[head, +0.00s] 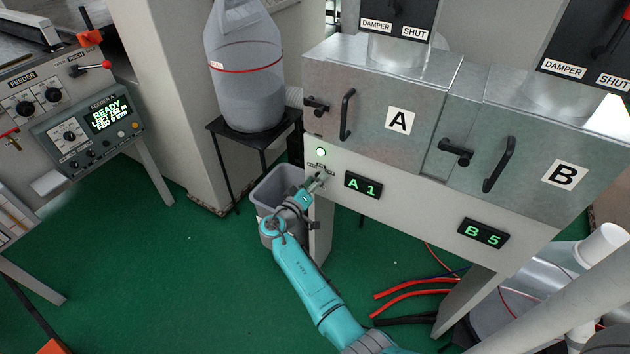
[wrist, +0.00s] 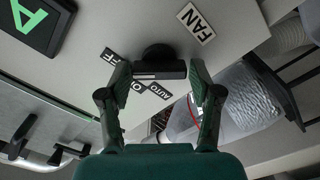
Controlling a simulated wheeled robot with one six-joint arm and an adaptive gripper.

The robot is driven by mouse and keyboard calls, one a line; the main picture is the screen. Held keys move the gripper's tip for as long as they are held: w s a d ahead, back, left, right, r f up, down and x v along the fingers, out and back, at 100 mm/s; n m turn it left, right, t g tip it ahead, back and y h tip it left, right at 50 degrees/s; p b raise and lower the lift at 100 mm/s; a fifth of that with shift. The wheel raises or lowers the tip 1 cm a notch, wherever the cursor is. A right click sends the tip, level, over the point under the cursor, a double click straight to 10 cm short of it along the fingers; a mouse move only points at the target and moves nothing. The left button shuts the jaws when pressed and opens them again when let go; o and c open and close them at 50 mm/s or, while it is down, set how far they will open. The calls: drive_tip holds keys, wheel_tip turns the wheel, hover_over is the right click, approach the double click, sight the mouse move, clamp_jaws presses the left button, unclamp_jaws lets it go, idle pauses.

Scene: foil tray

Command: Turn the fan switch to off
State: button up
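The fan switch is a black knob with a bar-shaped grip (wrist: 160,70) on a pale panel in the wrist view. A FAN label (wrist: 196,23) is beside it. OFF (wrist: 108,55) and AUTO (wrist: 160,91) labels lie around it, and another label is partly covered. I cannot tell which label the knob points to. My gripper (wrist: 160,78) has one finger at each end of the bar, which nearly fills the gap. Whether the fingers press on it is unclear. In the head view my gripper (head: 319,182) is at the panel and hides most of the switch.
A lit green lamp (head: 320,152) is just above the switch. Hopper doors with black handles (head: 347,115) are above. A grey bin (head: 275,188) stands behind my arm. Red hoses (head: 415,287) lie on the floor.

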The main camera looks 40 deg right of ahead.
drive_tip(key=shift+o, duration=0.3)
drive_tip(key=v, duration=1.2)
